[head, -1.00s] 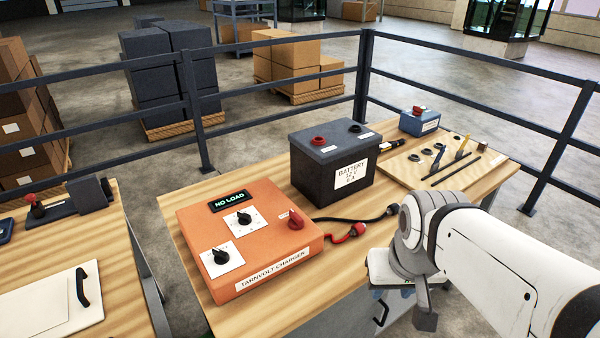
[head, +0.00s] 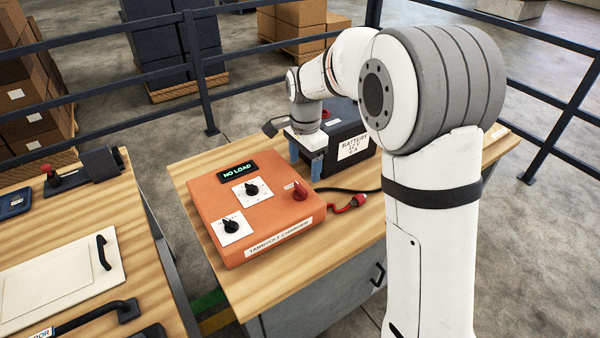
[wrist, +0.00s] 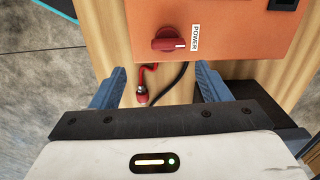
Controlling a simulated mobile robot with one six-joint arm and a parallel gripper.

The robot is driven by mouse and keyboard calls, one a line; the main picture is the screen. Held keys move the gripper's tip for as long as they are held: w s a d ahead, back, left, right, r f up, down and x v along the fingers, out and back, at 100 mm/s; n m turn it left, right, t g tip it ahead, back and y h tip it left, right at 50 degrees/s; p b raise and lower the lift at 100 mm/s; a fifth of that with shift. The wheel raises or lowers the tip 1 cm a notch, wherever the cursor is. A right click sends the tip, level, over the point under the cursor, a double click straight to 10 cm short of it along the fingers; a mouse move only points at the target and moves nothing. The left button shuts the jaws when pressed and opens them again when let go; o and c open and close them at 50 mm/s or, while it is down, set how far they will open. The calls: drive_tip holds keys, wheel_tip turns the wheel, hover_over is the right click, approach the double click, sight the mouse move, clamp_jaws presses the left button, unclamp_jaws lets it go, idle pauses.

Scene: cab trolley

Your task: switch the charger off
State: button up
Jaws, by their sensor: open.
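The orange charger (head: 259,237) sits on the wooden bench, its display (head: 238,171) reading NO LOAD. Its red power knob (head: 299,191) is on the right of the top face, and two black knobs sit to its left. In the wrist view the red knob (wrist: 176,40), beside a POWER label, lies beyond the fingertips, roughly between them in line. My gripper (head: 306,165) is over the bench behind the charger's right side, by the battery, pointing down. In the wrist view my gripper (wrist: 160,82) has its blue fingers wide apart with nothing held.
The dark battery (head: 342,130) stands close behind my gripper, partly hidden by my arm. A red clamp (head: 350,204) and a black cable lie on the bench right of the charger. Another bench (head: 120,205) stands to the left across a gap.

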sight(300, 187)
drive_tip(key=shift+w+a+f, duration=0.25)
drive_tip(key=shift+w+a, duration=0.1)
drive_tip(key=shift+a, duration=0.1)
drive_tip(key=shift+w+a+f+m, duration=0.1)
drive_tip(key=shift+f+m, duration=0.15)
drive_tip(key=shift+m, duration=0.05)
wheel_tip(300, 187, down, 8)
drive_tip(key=shift+r+p, duration=0.25)
drive_tip(key=shift+p, duration=0.35)
drive_tip(key=shift+c, duration=0.5)
